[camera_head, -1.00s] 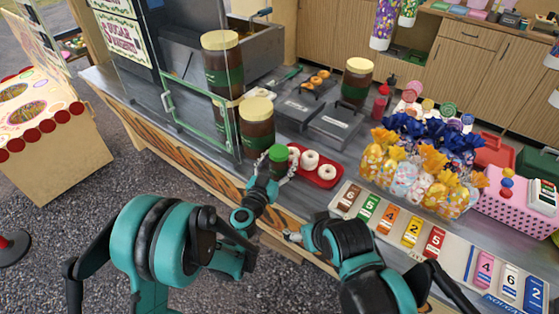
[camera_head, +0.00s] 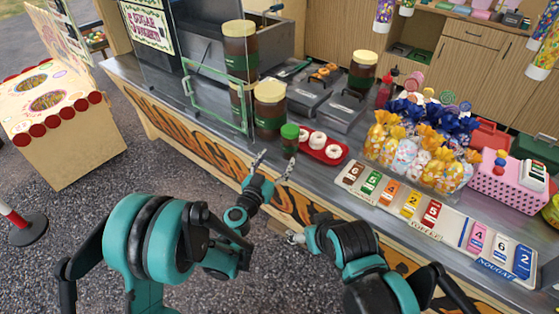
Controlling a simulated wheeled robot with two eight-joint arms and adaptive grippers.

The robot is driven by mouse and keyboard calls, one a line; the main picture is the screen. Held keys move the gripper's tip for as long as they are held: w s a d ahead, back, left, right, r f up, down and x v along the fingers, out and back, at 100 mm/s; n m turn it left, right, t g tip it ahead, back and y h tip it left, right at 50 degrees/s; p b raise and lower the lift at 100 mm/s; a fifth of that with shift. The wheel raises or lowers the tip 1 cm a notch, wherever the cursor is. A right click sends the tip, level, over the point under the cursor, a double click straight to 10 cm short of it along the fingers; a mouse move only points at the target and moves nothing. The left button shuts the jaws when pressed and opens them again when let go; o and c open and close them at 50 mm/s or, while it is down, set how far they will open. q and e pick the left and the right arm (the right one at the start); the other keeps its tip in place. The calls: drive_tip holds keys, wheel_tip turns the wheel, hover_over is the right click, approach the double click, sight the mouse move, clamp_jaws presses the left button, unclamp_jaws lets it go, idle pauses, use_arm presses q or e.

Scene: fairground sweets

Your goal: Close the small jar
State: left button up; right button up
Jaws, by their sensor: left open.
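The small jar (camera_head: 289,147) is dark brown and stands upright near the counter's front edge. Its green lid (camera_head: 289,131) sits on top and looks level; I cannot tell how tight it is. My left gripper (camera_head: 277,159) is open and empty, its two fingers spread at the counter's front edge, just in front of the jar and apart from it. My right gripper (camera_head: 295,238) is mostly hidden by its own arm, low in front of the counter, and its jaws are unclear.
A red tray (camera_head: 337,157) of white doughnuts is right of the jar. Larger jars (camera_head: 270,112) with cream lids stand behind it. A glass screen with a green frame (camera_head: 220,108) is at left. Numbered price cards (camera_head: 431,213) line the front right.

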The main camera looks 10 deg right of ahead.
use_arm(q)
drive_tip(key=shift+f, duration=0.15)
idle(0.5)
drive_tip(key=s+a+r+g+y, duration=0.1)
drive_tip(key=s+a+r+g, duration=0.1)
drive_tip(key=s+a+r, duration=0.3)
drive_tip(key=s+a+r+g+y, duration=0.1)
drive_tip(key=s+a+r, duration=0.15)
drive_tip(key=a, duration=0.35)
drive_tip(key=s+a+f+n+g+y, duration=0.2)
drive_tip(key=s+a+f+n+y, duration=0.1)
drive_tip(key=s+a, duration=0.6)
drive_tip(key=s+a+f+n+g+y, duration=0.2)
drive_tip(key=s+a+y, duration=0.4)
drive_tip(key=s+a, duration=0.4)
drive_tip(key=a+f+n, duration=0.1)
drive_tip(key=a+n, duration=0.1)
drive_tip(key=a, duration=0.1)
drive_tip(key=shift+s+a+f+n, duration=0.15)
drive_tip(key=shift+f+n, duration=0.1)
drive_tip(key=shift+n, duration=0.05)
